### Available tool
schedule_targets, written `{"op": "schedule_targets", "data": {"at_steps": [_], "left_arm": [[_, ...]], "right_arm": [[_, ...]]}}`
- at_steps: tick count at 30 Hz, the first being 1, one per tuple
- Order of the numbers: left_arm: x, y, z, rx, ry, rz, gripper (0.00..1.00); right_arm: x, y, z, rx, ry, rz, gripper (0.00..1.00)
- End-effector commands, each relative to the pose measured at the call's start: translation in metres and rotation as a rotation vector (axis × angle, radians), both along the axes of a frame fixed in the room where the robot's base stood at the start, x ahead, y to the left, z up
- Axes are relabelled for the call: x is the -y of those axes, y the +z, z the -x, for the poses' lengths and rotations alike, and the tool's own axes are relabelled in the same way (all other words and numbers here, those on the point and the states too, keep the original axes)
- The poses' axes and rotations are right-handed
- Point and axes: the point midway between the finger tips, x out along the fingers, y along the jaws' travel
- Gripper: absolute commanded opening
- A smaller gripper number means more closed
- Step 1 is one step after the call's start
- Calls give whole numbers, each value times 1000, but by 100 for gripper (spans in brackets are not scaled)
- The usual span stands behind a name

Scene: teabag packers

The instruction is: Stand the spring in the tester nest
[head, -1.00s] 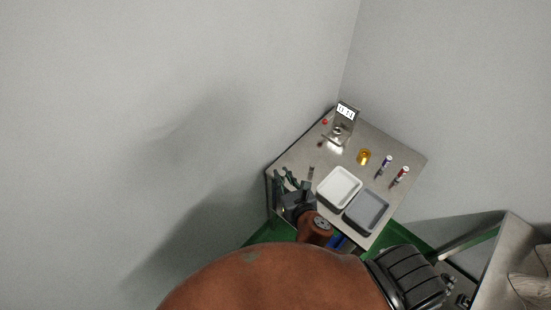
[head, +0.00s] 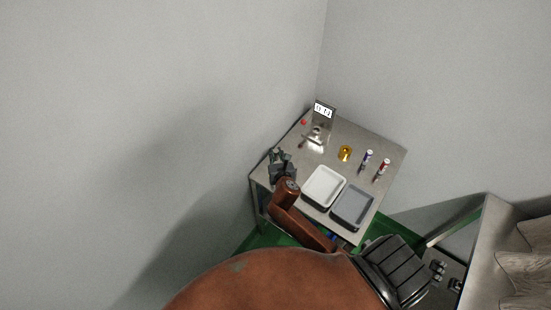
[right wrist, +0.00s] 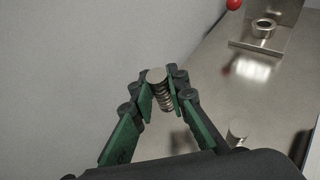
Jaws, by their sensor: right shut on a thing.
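The spring (right wrist: 163,95) is a metal coil with a flat round cap on top. My right gripper (right wrist: 160,88) is shut on it from both sides in the right wrist view, and the spring leans a little. In the head view my right gripper (head: 279,156) is over the left edge area of the steel table, and the spring is too small to make out. The tester nest (right wrist: 264,28) is a metal ring on a plate, ahead and to the right of the spring, apart from it. The tester (head: 323,110) stands at the back corner with a display. My left gripper is not in view.
A red knob (right wrist: 233,4) is beside the tester. A short metal cylinder (right wrist: 238,131) stands right of my gripper. A white tray (head: 324,187), a grey tray (head: 352,206), a gold part (head: 345,153) and blue and red cylinders (head: 367,157) are on the table. Walls stand behind.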

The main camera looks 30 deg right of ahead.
Motion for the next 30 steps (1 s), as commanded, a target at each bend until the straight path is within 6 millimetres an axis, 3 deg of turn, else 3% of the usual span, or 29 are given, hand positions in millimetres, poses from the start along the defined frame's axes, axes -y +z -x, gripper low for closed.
{"op": "schedule_targets", "data": {"at_steps": [3,8,16,28,29,30], "left_arm": [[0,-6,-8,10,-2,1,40],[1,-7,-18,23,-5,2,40],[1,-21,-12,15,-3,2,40],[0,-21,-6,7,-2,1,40],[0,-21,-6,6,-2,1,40],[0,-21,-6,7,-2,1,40]], "right_arm": [[6,-15,-10,1,-1,1,0],[8,-20,-15,2,1,0,0],[11,-55,-18,-1,0,-2,0],[11,-58,-18,2,1,1,0],[11,-59,-18,2,1,1,15],[11,-58,-18,2,1,0,18]]}}
